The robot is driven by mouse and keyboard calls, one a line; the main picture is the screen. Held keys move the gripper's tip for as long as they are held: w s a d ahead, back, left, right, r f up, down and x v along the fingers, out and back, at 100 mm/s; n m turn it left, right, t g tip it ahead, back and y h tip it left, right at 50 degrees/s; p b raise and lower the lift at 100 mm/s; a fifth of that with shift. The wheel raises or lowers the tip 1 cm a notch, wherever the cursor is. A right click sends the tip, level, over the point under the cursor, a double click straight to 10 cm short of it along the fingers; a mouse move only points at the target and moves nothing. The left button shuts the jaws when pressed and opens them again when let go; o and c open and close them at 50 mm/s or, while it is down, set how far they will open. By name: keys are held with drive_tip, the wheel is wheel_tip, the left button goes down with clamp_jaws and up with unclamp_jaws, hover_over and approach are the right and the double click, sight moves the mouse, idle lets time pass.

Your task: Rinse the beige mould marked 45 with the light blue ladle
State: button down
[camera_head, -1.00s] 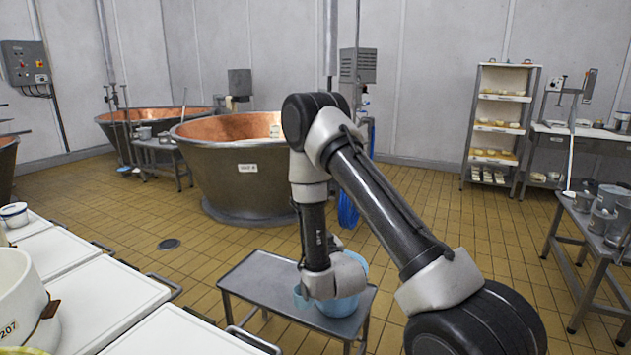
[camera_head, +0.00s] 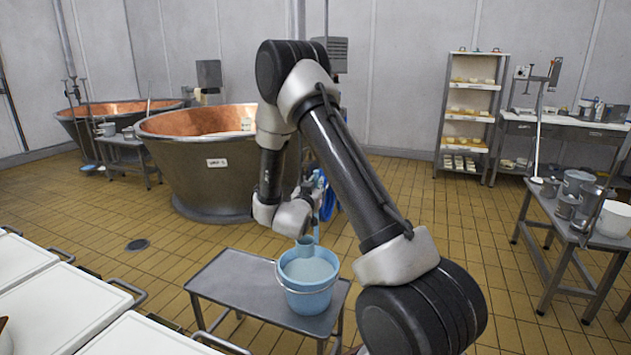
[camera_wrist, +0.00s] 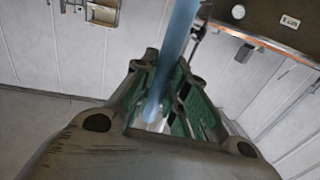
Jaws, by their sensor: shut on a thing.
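My gripper (camera_head: 312,188) is shut on the handle of the light blue ladle (camera_head: 306,243). The ladle hangs with its cup low, at or just above the back rim of a light blue bucket (camera_head: 308,292); I cannot tell if they touch. The bucket holds a pale liquid and stands on a low grey table. In the wrist view the ladle's blue handle (camera_wrist: 180,35) runs between the green-padded fingers (camera_wrist: 170,105). I see no beige mould marked 45 in these frames.
The low grey table (camera_head: 222,287) has free room left of the bucket. A large copper vat (camera_head: 215,185) stands behind it. White-topped tables (camera_head: 50,300) are at the left. A bench with metal pots (camera_head: 570,222) stands at the right. Tiled floor lies open between them.

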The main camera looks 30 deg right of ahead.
sight(315, 232)
wheel_tip(315, 232, down, 18)
drive_tip(key=shift+r, duration=0.15)
idle(0.5)
idle(0.8)
wheel_tip(315, 232, up, 21)
idle(0.6)
